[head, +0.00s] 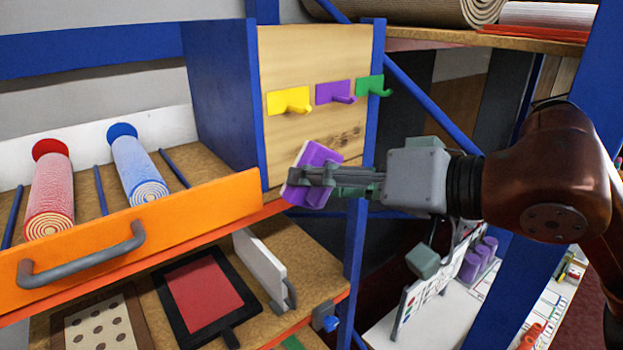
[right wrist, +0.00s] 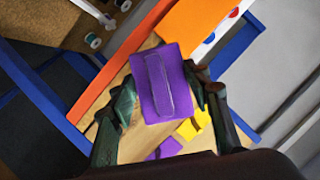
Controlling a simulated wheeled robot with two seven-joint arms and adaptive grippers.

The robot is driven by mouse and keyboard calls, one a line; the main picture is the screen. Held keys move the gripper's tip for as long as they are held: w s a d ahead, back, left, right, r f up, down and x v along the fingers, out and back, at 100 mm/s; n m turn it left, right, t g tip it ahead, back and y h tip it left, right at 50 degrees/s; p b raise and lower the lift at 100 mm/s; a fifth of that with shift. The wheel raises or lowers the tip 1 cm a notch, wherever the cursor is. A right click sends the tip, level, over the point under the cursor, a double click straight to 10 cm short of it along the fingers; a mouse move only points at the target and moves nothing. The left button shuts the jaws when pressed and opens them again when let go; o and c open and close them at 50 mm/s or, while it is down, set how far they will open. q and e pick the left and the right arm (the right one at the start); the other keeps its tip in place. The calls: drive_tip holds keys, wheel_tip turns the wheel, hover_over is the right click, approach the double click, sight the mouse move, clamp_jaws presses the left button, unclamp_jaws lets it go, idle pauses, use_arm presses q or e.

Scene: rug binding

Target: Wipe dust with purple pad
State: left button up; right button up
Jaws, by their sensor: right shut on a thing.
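My right gripper (head: 312,177) comes in from the right and is shut on the purple pad (head: 317,155). It holds the pad tilted in front of the wooden panel (head: 290,60); I cannot tell whether the pad touches the panel. In the right wrist view the pad (right wrist: 150,60) sits between the two fingers of the right gripper (right wrist: 166,92), with its raised grip facing the camera. Dark smudges, possibly the dust (head: 346,136), show on the panel just right of the pad. My left gripper is not in view.
Yellow (head: 285,101), purple (head: 333,92) and green (head: 370,86) hooks stick out of the panel above the pad. An open orange drawer (head: 190,205) with red (head: 50,195) and blue (head: 135,168) rolls is at left. A blue post (head: 355,255) stands below the panel.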

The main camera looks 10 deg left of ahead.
drive_tip(key=shift+s+d, duration=0.1)
drive_tip(key=shift+s, duration=0.1)
drive_tip(key=shift+s+d, duration=0.25)
drive_tip(key=shift+d, duration=0.25)
drive_tip(key=shift+s+d+b, duration=0.4)
drive_tip(key=shift+s+d, duration=0.25)
drive_tip(key=shift+d, duration=0.1)
drive_tip(key=shift+w+a, duration=0.1)
drive_tip(key=shift+a, duration=0.05)
drive_tip(key=w+a+p, duration=0.1)
drive_tip(key=w+a, duration=0.1)
drive_tip(key=w+a+p, duration=0.1)
drive_tip(key=a+p, duration=0.1)
drive_tip(key=shift+w+a+r, duration=0.15)
drive_tip(key=shift+w+a, duration=0.65)
drive_tip(key=shift+a, duration=0.15)
drive_tip(key=shift+w+a+p, duration=0.15)
drive_tip(key=shift+a+p, duration=0.05)
drive_tip(key=shift+p, duration=0.15)
